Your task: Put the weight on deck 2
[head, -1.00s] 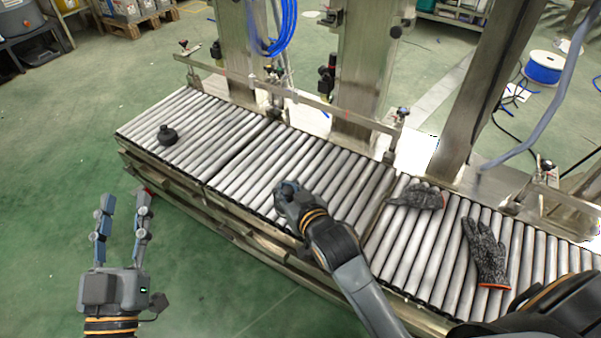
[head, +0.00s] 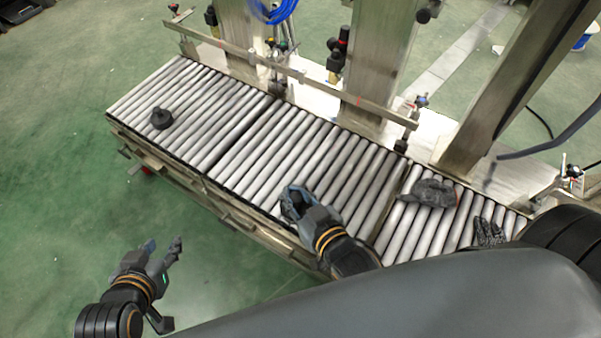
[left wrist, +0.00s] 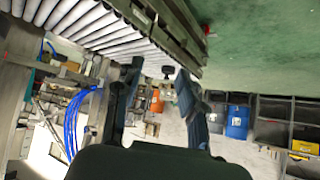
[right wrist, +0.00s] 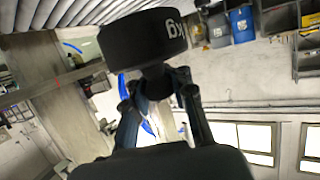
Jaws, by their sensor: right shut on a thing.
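A black round weight (right wrist: 143,40) with "kg" lettering is gripped by its knob between the fingers of my right gripper (right wrist: 160,85). In the head view my right gripper (head: 298,195) is over the front part of the middle roller section (head: 315,150), with the dark weight partly hidden by the fingers. I cannot tell whether the weight touches the rollers. A second black weight (head: 161,118) stands on the left roller section (head: 205,95); it also shows in the left wrist view (left wrist: 168,70). My left gripper (head: 163,247) is open and empty, in front of the conveyor. No deck numbers are readable.
A dark grey glove (head: 430,192) lies on the right roller section (head: 400,232); another glove (head: 489,233) is partly hidden by my arm. A metal guide rail (head: 330,92) and steel posts (head: 378,60) stand along the back. The left section is clear around its weight.

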